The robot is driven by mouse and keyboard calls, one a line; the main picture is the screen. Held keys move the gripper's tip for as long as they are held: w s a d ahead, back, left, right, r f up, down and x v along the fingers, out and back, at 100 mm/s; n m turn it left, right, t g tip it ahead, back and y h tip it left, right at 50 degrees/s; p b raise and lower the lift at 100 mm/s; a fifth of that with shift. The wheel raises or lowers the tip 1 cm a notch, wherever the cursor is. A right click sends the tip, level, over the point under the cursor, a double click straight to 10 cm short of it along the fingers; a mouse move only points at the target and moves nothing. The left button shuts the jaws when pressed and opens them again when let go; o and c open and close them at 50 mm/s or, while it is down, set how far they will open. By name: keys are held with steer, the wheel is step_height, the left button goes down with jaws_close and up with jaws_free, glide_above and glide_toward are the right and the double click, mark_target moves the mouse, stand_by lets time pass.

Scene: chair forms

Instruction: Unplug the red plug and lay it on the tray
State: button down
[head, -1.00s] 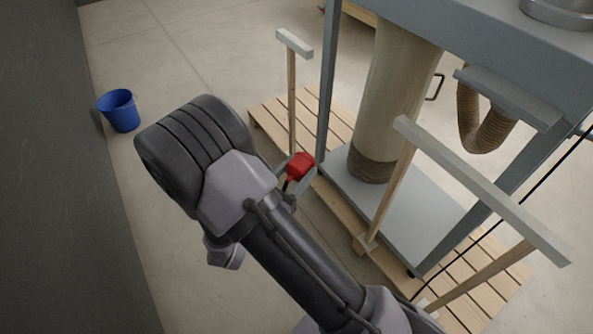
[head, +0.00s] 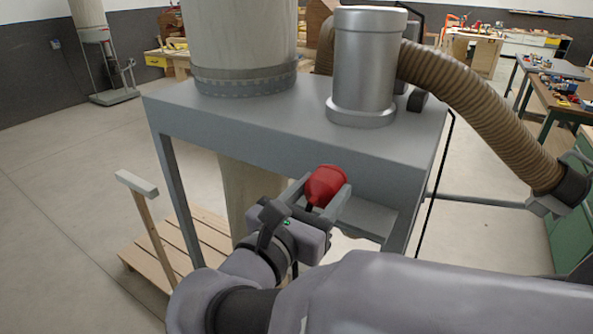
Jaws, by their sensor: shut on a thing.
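The red plug (head: 325,186) is between the two fingers of my gripper (head: 327,193), and the gripper is shut on it. It is held in front of the grey metal frame of a dust-collector machine (head: 250,139), overlapping its front edge in the head view. I cannot tell how far the plug is from the frame. A short dark piece shows under the plug between the fingers. No tray and no socket can be made out in this view.
A silver motor housing (head: 364,70) stands on the machine top, with a ribbed hose (head: 480,95) running right. A wooden pallet (head: 180,250) with a post (head: 150,225) lies at left. Workbenches (head: 560,95) stand far right. The floor at left is clear.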

steer(key=shift+w+d+f+b, duration=0.2)
steer(key=shift+b, duration=0.3)
steer(key=w+d+b, duration=0.1)
steer(key=w+d+f+b, duration=0.1)
steer(key=w, duration=0.1)
steer(key=w+d+f+b, duration=0.1)
steer(key=w+d, duration=0.1)
steer(key=shift+w, duration=0.15)
steer(key=shift+w+d+f+b, duration=0.15)
steer(key=shift+w+f+b, duration=0.05)
steer(key=shift+f+b, duration=0.3)
steer(key=shift+w+d+f+b, duration=0.1)
steer(key=shift+w+f+b, duration=0.1)
steer(key=shift+f+b, duration=0.3)
steer(key=shift+w+d+f+b, duration=0.2)
steer(key=shift+w+f+b, duration=0.2)
steer(key=shift+f, duration=0.1)
steer(key=c, duration=0.5)
jaws_free()
steer(key=shift+s, duration=0.1)
steer(key=p+v, duration=0.5)
steer(key=v, duration=1.2)
steer(key=shift+s+a, duration=0.1)
steer(key=shift+s, duration=0.05)
